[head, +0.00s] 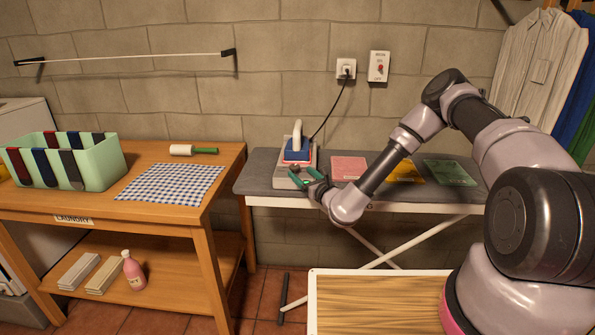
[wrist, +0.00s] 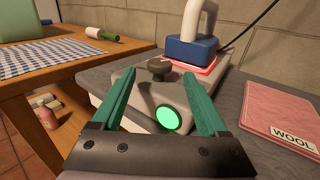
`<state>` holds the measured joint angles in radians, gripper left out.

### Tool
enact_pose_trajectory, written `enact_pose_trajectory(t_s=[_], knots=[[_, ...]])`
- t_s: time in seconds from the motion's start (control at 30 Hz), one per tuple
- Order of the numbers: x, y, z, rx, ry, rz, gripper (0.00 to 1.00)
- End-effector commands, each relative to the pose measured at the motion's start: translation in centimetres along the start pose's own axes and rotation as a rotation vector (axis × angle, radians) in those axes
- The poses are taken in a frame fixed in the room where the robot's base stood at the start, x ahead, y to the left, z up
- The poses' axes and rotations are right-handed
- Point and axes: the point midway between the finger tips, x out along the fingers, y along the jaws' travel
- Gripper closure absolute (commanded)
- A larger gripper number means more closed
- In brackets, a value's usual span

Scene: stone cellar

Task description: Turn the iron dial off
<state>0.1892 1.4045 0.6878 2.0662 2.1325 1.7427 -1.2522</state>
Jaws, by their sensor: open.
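The iron (head: 297,154) has a blue body and a white handle. It rests on a light grey base (head: 283,183) at the left end of the ironing board. In the wrist view the iron (wrist: 192,50) sits behind a dark dial (wrist: 158,68) on top of the base, and a round green light (wrist: 168,118) glows on the base's front. A red glow shows beneath the iron. My gripper (head: 307,175) is open and empty over the base's front. In the wrist view its green fingers (wrist: 158,76) are spread on either side of the dial; I cannot tell whether they touch it.
The ironing board (head: 330,200) also holds a pink cloth (head: 348,168) marked WOOL, a yellow cloth (head: 406,172) and a green cloth (head: 449,172). A wooden table (head: 225,165) stands left. The iron's cord runs to a wall socket (head: 346,68), beside a switch (head: 379,67).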

Motion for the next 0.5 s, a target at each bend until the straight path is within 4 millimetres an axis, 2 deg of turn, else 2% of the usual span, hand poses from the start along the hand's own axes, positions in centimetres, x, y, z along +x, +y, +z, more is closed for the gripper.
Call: enact_pose_trajectory(t_s=[0.1, 0.2, 0.5], knots=[[1.9, 0.0, 0.0, 0.000, -0.001, 0.000, 0.23], [3.0, 0.0, 0.0, 0.001, 0.000, 0.000, 0.23], [3.9, 0.0, 0.0, 0.000, 0.000, 0.001, 0.23]])
